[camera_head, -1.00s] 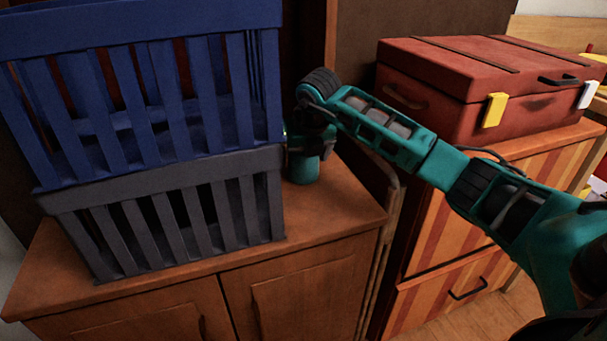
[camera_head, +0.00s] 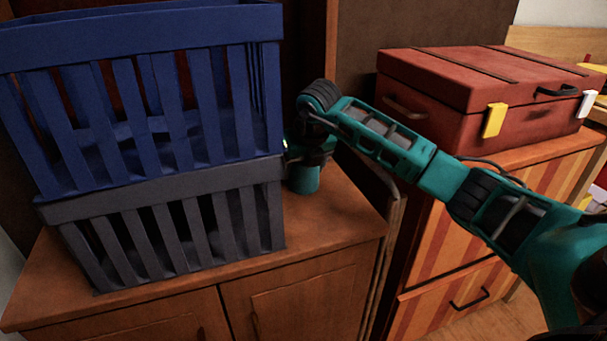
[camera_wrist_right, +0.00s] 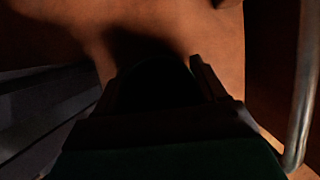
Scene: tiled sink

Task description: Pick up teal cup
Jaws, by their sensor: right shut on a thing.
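The teal cup (camera_head: 303,182) is at the back of the wooden cabinet top, just right of the stacked crates. I cannot tell whether its base touches the wood. My right gripper (camera_head: 308,158) is at the cup's upper part and shut on it; the wrist and dark gripper body hide most of the hold. In the right wrist view, the two fingers of my right gripper (camera_wrist_right: 155,78) stand either side of a dark, shaded shape, with the brown surface beyond. My left gripper is out of view.
A blue crate (camera_head: 140,25) sits on a grey crate (camera_head: 160,207), close left of the gripper. The cabinet top (camera_head: 335,225) is bare in front of the cup. A metal rail (camera_wrist_right: 305,90) runs along the right. A red case (camera_head: 450,85) stands on a striped cabinet further right.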

